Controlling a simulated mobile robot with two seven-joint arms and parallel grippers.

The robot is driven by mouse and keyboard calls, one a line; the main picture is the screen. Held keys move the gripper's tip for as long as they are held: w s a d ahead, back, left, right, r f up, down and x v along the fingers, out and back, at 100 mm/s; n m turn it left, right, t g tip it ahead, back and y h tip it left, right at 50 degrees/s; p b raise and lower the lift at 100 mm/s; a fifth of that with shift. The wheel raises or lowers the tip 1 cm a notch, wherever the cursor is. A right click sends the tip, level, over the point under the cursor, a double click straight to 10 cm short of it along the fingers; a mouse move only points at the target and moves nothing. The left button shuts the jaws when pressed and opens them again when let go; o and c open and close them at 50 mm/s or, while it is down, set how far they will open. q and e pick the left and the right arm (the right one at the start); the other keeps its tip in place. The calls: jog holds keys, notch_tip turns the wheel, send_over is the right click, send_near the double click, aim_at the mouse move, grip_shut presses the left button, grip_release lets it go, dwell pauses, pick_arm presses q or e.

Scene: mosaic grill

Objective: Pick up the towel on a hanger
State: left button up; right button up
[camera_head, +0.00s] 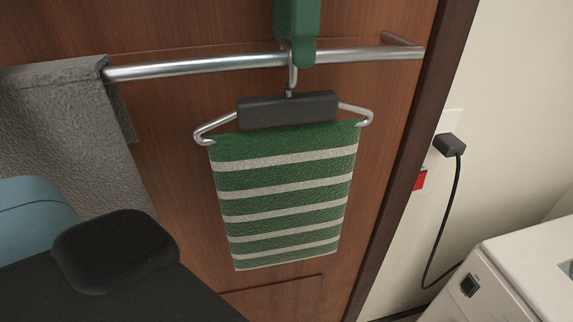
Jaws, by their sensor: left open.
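A green towel with pale stripes (282,205) hangs from a hanger (288,109) in the middle of the view. The hanger has a dark grey bar-shaped clamp and bent metal ends. Its metal hook rises to a silver rail (205,66). My right gripper is not in view.
A grey towel (65,125) drapes over the rail at left. A green piece (297,25) is above the hook. The rail is on a brown wood door (180,150). At right are a black plug with a cord (450,146) and a white appliance (500,290).

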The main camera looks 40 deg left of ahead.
pick_arm(q)
jog(key=shift+f, duration=0.95)
jog(key=c, duration=1.5)
jog(key=shift+r, duration=0.1)
jog(key=shift+s+r, duration=0.3)
jog(key=shift+s, duration=0.05)
jog(key=s+a+r, duration=0.1)
jog(key=s+r, duration=0.1)
jog(key=s, duration=0.2)
jog(key=s+r, duration=0.2)
jog(key=s, duration=0.2)
jog(key=s+a+r, duration=0.1)
jog(key=s+r, duration=0.2)
jog(key=s, duration=0.2)
jog(key=shift+a+r, duration=0.1)
jog(key=shift+a, duration=0.25)
